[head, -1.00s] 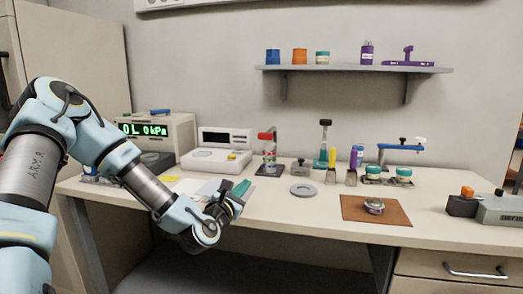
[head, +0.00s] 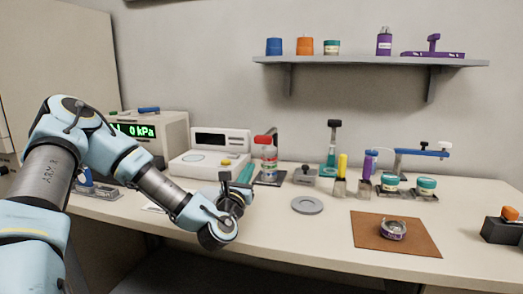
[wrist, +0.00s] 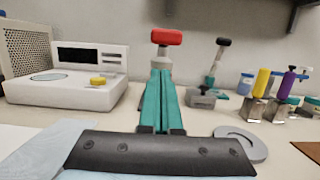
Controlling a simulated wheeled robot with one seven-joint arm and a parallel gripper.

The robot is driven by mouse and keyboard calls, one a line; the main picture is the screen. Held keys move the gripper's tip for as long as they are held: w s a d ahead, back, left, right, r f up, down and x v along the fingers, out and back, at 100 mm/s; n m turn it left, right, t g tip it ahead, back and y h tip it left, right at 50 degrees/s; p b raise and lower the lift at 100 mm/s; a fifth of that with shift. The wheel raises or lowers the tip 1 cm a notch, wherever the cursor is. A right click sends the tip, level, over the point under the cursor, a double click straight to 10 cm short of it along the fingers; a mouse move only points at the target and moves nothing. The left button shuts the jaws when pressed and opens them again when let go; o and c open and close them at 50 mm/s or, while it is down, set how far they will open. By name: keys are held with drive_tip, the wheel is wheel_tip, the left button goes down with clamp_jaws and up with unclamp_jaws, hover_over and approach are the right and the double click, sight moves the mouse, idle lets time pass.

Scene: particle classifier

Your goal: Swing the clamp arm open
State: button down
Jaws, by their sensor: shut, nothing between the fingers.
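I cannot tell for sure which part is the clamp arm. One candidate is a blue horizontal arm (head: 415,152) with a white knob, on a post above two teal-and-white jars (head: 408,184). Another is a small round metal piece with purple parts (head: 393,229), flat on a brown mat (head: 375,246).
A white scale (head: 208,150) and a pressure display box (head: 150,132) stand at the back left. A grey disc (head: 307,205) lies flat at mid bench. Tools in holders (head: 341,175) stand behind it. A shelf (head: 370,61) hangs above. The bench front is mostly clear.

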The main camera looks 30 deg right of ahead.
drive_tip(key=shift+w+d, duration=0.1)
drive_tip(key=p+x, duration=0.2)
drive_tip(key=x, duration=0.8)
drive_tip(key=shift+r+p, duration=0.1)
drive_tip(key=shift+p, duration=0.2)
